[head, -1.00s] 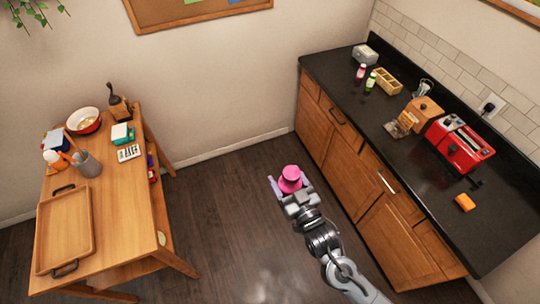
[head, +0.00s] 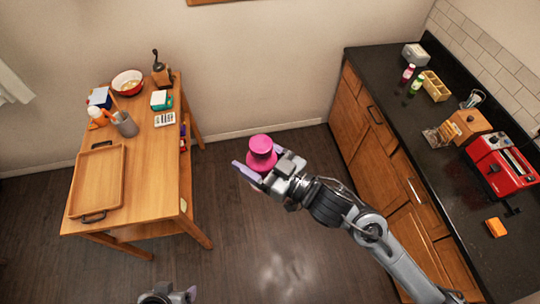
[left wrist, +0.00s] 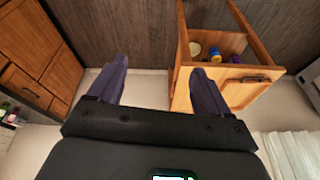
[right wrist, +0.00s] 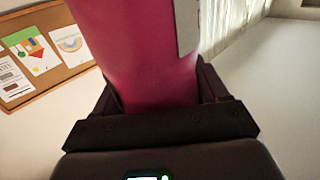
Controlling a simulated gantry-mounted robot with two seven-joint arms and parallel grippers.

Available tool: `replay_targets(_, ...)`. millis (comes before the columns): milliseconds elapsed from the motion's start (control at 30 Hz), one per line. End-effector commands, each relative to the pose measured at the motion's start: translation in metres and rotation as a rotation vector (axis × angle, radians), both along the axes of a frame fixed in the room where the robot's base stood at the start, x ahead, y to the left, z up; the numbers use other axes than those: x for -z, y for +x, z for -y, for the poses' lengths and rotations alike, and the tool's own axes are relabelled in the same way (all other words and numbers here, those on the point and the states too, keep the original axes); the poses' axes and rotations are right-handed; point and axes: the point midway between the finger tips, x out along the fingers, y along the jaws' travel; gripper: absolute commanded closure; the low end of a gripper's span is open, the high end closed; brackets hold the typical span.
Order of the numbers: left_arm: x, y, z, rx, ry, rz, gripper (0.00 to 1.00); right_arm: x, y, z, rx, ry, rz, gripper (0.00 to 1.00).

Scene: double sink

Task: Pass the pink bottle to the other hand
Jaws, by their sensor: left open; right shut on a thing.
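The pink bottle (head: 262,158) is held upright in mid-air by my right gripper (head: 258,170), above the floor between the wooden table and the counter. In the right wrist view the pink bottle (right wrist: 150,55) fills the space between the fingers, and a pale label shows on it. My right gripper is shut on it. My left gripper (head: 170,294) shows only partly at the bottom edge of the head view, well below and left of the bottle. In the left wrist view its fingers (left wrist: 158,90) are wide apart with nothing between them.
A wooden table (head: 150,190) with a wooden tray (head: 98,182), a pot (head: 127,82) and a grey cup (head: 125,124) stands at left. A black counter (head: 440,150) with a red toaster (head: 502,165) and small bottles is at right. Open floor lies between.

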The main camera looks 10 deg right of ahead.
Motion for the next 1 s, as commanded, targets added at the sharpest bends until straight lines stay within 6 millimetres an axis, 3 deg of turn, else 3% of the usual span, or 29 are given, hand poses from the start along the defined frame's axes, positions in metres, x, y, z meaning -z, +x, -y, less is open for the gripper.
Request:
replay_targets(167, 0.0, 0.011, 0.006, 0.013, -0.003, 0.025, 0.22, -0.005, 0.0, -0.006, -0.026, -0.001, 0.001, 0.58)
replay_targets(367, -0.001, 0.057, 0.038, 0.077, -0.027, 0.138, 0.22, -0.006, -0.001, -0.006, -0.028, 0.0, 0.0, 0.58)
replay_targets(700, -0.017, 0.17, 0.144, 0.308, -0.121, 0.43, 0.22, -0.006, -0.001, -0.006, -0.028, 0.0, 0.0, 0.58)
replay_targets(800, -0.021, 0.195, 0.173, 0.387, -0.15, 0.488, 0.22, -0.006, -0.001, -0.006, -0.028, 0.0, 0.0, 0.58)
replay_targets(1000, -0.022, 0.237, 0.211, 0.532, -0.198, 0.552, 0.22, -0.006, -0.001, -0.006, -0.028, 0.0, 0.0, 0.58)
